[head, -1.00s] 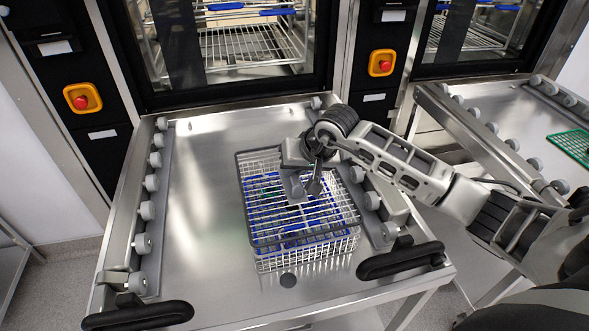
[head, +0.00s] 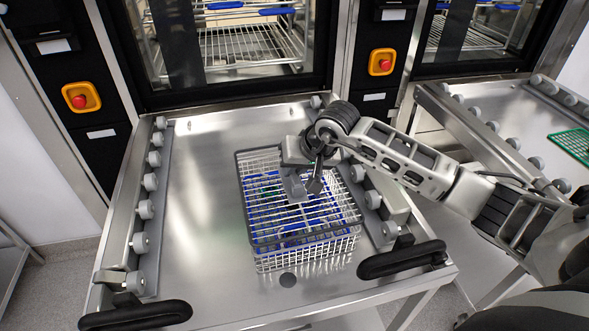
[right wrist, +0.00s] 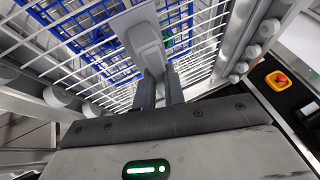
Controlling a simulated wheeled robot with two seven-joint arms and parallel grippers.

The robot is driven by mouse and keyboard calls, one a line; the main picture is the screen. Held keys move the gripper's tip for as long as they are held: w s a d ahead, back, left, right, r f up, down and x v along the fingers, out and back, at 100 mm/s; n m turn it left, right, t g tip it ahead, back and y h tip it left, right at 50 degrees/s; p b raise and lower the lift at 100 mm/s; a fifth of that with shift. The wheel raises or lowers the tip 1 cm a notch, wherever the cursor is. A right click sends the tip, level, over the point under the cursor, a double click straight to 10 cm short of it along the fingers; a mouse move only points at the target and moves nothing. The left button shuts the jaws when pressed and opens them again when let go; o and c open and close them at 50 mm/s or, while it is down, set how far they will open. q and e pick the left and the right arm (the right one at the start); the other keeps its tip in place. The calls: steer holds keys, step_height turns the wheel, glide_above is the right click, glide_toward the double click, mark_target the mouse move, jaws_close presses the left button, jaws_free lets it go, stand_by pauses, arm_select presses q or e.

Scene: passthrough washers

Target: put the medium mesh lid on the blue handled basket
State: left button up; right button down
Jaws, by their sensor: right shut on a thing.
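The mesh lid (head: 304,238) is a flat wire grid with a dark grey rim and a grey handle plate in its middle. It lies over the top of the white wire basket (head: 303,260), roughly lined up with it; whether it rests fully on the rim, I cannot tell. Blue parts of the basket show through the grid. My right gripper (head: 306,187) is above the lid's middle, shut on its handle. In the right wrist view the fingers (right wrist: 160,90) meet the grey handle (right wrist: 146,45). My left gripper is not in view.
The basket stands on a steel table (head: 200,220) with roller rails (head: 150,185) on both sides and black handles (head: 402,260) at the front. A washer (head: 235,50) is behind. A green mesh piece (head: 572,143) lies on the right table. The table's left part is clear.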

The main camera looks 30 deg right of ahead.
mark_target(291, 182)
steer(key=shift+f+b, duration=0.35)
steer(key=shift+b, duration=0.05)
steer(key=shift+f+b, duration=1.15)
steer(key=c, duration=1.4)
jaws_free()
steer(key=shift+f, duration=0.1)
